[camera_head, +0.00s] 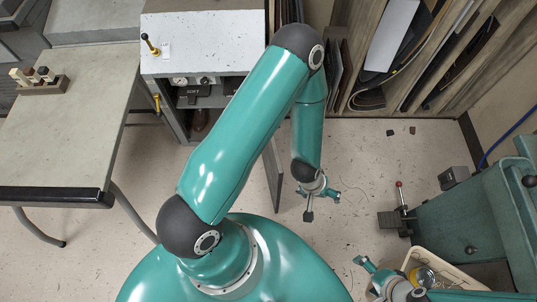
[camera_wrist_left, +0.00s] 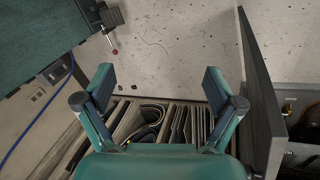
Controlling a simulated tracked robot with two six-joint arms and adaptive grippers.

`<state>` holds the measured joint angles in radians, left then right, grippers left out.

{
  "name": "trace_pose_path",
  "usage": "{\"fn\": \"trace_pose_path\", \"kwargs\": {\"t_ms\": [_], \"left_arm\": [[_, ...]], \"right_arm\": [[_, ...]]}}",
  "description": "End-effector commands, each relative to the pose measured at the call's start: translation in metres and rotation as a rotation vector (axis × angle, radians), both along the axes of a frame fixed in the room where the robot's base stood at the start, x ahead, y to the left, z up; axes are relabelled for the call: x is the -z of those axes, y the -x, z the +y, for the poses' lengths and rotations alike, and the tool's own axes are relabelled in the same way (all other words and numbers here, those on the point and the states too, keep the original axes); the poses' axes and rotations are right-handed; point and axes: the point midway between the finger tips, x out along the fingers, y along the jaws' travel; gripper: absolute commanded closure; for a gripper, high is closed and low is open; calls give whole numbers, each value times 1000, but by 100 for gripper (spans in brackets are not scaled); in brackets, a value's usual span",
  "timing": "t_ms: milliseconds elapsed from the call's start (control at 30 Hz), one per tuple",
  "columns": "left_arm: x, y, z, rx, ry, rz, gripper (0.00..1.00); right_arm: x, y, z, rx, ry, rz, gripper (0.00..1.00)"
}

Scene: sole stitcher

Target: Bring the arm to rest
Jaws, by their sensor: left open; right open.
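My left arm rises across the middle of the head view and bends down, so that its gripper (camera_head: 316,198) hangs over the bare floor. In the left wrist view that gripper (camera_wrist_left: 158,80) has its two teal fingers wide apart, with nothing between them but floor and the rack behind. My right gripper (camera_head: 374,276) shows at the lower right of the head view, beside a pale bin; it is open, and I see nothing held in it. Much of the right arm is out of the picture.
A grey panel (camera_wrist_left: 259,95) stands upright close to my left gripper. A teal machine (camera_head: 455,225) with a red-knobbed lever (camera_head: 400,195) stands at right, the bin (camera_head: 447,268) below it. A table (camera_head: 70,120) and cabinet (camera_head: 215,42) stand left; a sheet rack (camera_head: 400,90) stands behind.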

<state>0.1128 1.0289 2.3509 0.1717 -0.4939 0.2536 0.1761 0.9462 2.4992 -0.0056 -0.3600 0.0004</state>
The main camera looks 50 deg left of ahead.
Motion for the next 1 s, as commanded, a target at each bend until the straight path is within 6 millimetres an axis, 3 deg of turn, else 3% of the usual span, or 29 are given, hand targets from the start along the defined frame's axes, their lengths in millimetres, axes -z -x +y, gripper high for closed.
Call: {"fn": "trace_pose_path", "kwargs": {"t_ms": [33, 200, 300, 433, 567, 600, 700, 800, 1000], "left_arm": [[31, -32, 8, -163, -12, -40, 0], [103, -153, 65, -985, 33, -282, 0], [131, -202, 107, -1511, 147, -494, 0], [159, -226, 151, -2127, 389, -831, 0], [187, -212, 173, -2612, 709, -1234, 0], [195, -203, 174, 2706, -808, 1358, 0], [214, -179, 169, 2285, -825, 1325, 0], [227, -159, 158, 1986, -819, 1304, 0], [236, -138, 148, 1716, -802, 1291, 0]], "right_arm": [[22, 0, 0, 1, 0, 0, 0], [78, 0, 0, 1, 0, 0, 0], [110, 0, 0, 1, 0, 0, 0], [151, 0, 0, 1, 0, 0, 0], [189, 0, 0, 1, 0, 0, 0], [199, 0, 0, 1, 0, 0, 0], [219, 0, 0, 1, 0, 0, 0], [233, 0, 0, 0, 0, 0, 0], [239, 0, 0, 0, 0, 0, 0]]}}
